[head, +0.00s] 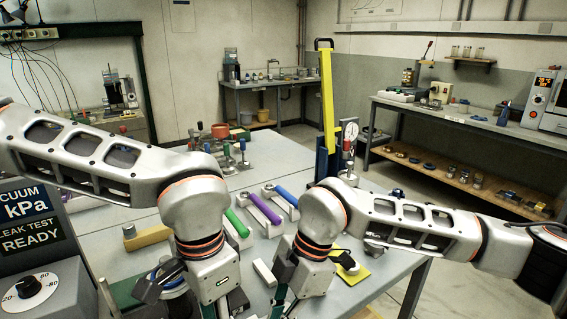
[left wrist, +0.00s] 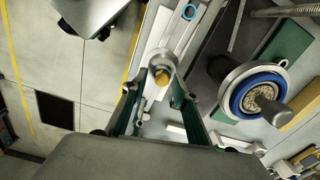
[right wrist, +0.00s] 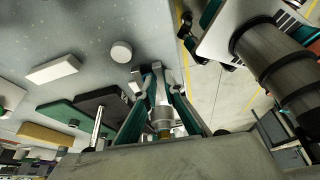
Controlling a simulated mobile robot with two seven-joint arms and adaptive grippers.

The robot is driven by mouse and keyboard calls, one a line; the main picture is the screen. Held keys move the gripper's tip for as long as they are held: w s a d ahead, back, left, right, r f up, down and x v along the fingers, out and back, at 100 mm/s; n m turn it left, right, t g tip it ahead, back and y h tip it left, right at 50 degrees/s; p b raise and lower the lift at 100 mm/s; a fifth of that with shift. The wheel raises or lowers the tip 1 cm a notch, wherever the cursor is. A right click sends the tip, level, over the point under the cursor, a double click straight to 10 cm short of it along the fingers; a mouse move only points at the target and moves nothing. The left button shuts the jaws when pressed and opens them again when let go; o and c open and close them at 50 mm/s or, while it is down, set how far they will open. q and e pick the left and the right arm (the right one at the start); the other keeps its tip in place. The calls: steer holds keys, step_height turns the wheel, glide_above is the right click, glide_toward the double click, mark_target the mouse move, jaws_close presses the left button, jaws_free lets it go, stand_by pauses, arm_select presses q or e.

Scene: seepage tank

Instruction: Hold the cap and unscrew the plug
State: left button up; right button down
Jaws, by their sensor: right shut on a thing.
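In the left wrist view a round metal cap (left wrist: 161,62) with a brass plug (left wrist: 161,78) at its near end lies between the spread fingers of my left gripper (left wrist: 154,90). A gap shows beside the cap. In the right wrist view my right gripper (right wrist: 162,98) is shut on a metal cylindrical piece (right wrist: 162,114), with a brass-coloured part nearer the palm. I cannot tell whether this is the same cap. In the head view both grippers point down at the table's near side, their fingertips cut off by the bottom edge.
A blue-ringed metal cell (left wrist: 262,92) on a green board stands beside my left gripper. Green (head: 237,226) and purple (head: 264,208) handled tools lie behind the arms. A white block (right wrist: 54,69) lies nearby.

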arm_select(q)
step_height(320, 180, up, 8)
steer(key=n, duration=0.8)
steer(key=shift+a+r+n, duration=0.15)
steer(key=shift+a+n, duration=0.05)
steer(key=shift+n, duration=0.1)
steer(key=shift+f, duration=2.85)
steer(key=m, duration=0.4)
steer(key=shift+m, duration=1.5)
